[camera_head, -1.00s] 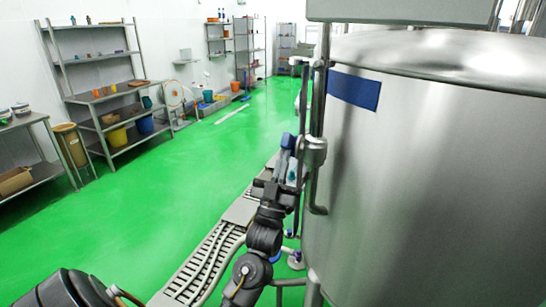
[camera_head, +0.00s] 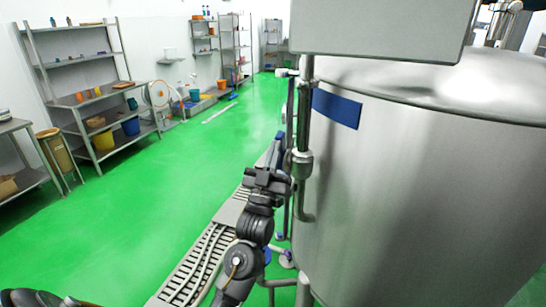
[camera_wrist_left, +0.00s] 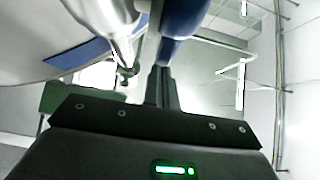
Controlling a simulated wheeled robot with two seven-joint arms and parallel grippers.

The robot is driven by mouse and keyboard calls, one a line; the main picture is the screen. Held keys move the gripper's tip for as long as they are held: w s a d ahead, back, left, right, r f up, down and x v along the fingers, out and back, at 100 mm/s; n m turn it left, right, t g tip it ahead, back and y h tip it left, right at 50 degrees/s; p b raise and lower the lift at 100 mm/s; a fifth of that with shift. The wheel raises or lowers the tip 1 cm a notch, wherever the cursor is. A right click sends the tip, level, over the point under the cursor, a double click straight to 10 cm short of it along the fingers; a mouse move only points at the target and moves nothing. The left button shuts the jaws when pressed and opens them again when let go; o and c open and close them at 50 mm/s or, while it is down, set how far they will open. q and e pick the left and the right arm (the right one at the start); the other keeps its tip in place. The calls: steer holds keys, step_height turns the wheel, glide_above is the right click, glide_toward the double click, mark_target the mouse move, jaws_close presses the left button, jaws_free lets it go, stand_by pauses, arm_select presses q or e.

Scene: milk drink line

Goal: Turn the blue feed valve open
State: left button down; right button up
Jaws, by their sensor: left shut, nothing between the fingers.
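The blue feed valve has a blue handle (camera_head: 277,150) beside a silver valve body (camera_head: 301,163) on the upright pipe at the tank's left side. My left gripper (camera_head: 270,178) is just below and in front of the handle, partly covering it. In the left wrist view the blue handle (camera_wrist_left: 184,18) is large at the top, with the silver body (camera_wrist_left: 104,14) to its left. The left fingers (camera_wrist_left: 161,88) are shut and empty, close under the handle; I cannot tell whether they touch it. My right gripper is not in view.
The big steel tank (camera_head: 430,170) fills the right, with a grey box (camera_head: 380,25) above it. A conveyor (camera_head: 200,262) runs below my left arm. Shelves (camera_head: 85,90) line the left wall. The green floor between is clear.

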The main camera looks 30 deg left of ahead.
arm_select(q)
steer(key=shift+w+r, duration=0.25)
steer(key=shift+w, duration=0.05)
steer(key=shift+w+a, duration=0.1)
stand_by(0.4)
steer(key=s+d+b, duration=0.2)
steer(key=s, duration=1.2)
steer(key=shift+d, duration=0.25)
steer(key=shift+w, duration=0.15)
